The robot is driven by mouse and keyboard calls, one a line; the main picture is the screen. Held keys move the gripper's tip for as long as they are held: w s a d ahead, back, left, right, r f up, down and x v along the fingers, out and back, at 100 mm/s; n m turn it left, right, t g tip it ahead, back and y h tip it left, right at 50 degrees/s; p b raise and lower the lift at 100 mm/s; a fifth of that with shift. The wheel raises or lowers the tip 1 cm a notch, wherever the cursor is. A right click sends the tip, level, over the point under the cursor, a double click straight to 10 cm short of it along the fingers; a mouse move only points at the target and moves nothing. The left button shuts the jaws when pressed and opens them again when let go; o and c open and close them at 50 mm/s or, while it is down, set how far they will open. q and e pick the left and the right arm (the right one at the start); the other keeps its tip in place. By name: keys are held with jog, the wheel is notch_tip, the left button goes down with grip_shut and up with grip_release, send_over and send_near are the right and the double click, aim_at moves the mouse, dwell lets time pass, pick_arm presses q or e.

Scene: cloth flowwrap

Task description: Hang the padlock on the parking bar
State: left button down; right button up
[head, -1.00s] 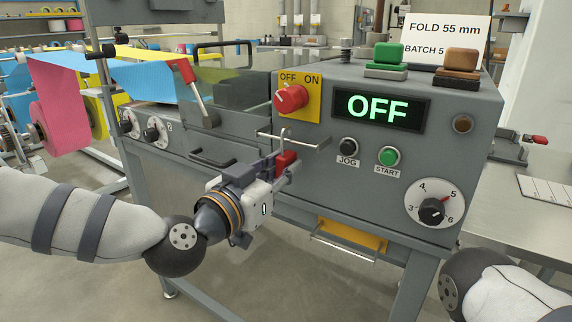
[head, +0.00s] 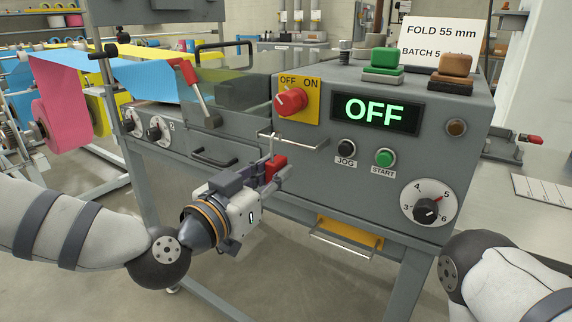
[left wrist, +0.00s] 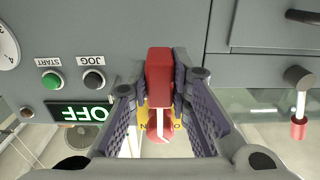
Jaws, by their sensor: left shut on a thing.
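The red padlock (head: 277,166) is pinched between the fingers of my left gripper (head: 270,174), in front of the grey machine panel. Its thin metal shackle (head: 271,145) points up, close to the left part of the parking bar (head: 302,143), a thin metal rail below the red OFF/ON switch. I cannot tell whether the shackle touches or passes around the bar. In the left wrist view the padlock's red body (left wrist: 159,75) sits between both fingers of the left gripper (left wrist: 160,92); the shackle and bar are not clear there. My right gripper is out of view.
The red switch (head: 290,101) is just above the bar. JOG (head: 346,147) and START (head: 384,157) buttons are to its right. A dark handle (head: 214,158) is at left, a yellow drawer (head: 350,232) below. Open floor lies under the machine.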

pick_arm(q)
jog(key=shift+p+v, duration=0.65)
jog(key=shift+v, duration=1.45)
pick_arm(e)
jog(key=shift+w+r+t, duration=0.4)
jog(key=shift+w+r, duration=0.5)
